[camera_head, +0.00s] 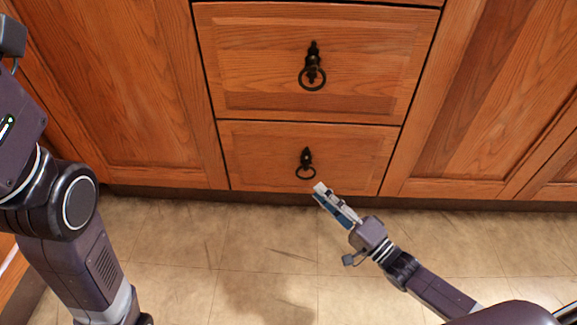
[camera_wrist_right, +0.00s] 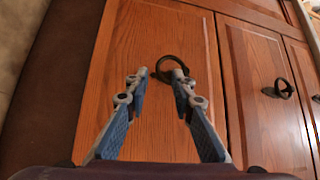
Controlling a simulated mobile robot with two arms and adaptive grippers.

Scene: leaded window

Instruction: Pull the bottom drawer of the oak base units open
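The bottom drawer (camera_head: 263,158) of the oak base units is flush with the cabinet front in the head view. Its dark ring handle (camera_head: 306,166) hangs at the middle of the front. My right gripper (camera_head: 320,190) is in front of the drawer, just below and right of the ring. In the right wrist view, the same gripper (camera_wrist_right: 160,75) is open, with the ring (camera_wrist_right: 172,66) beyond and between its fingertips. I cannot tell whether the fingers touch the ring. My left arm shows at the left of the head view, but its gripper is not visible.
Another closed drawer (camera_head: 318,65) with a ring handle (camera_head: 312,73) is directly above. Oak doors (camera_head: 120,90) flank the drawers. The tiled floor (camera_head: 265,245) in front is clear apart from my arms. A dark toe-kick runs below the units.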

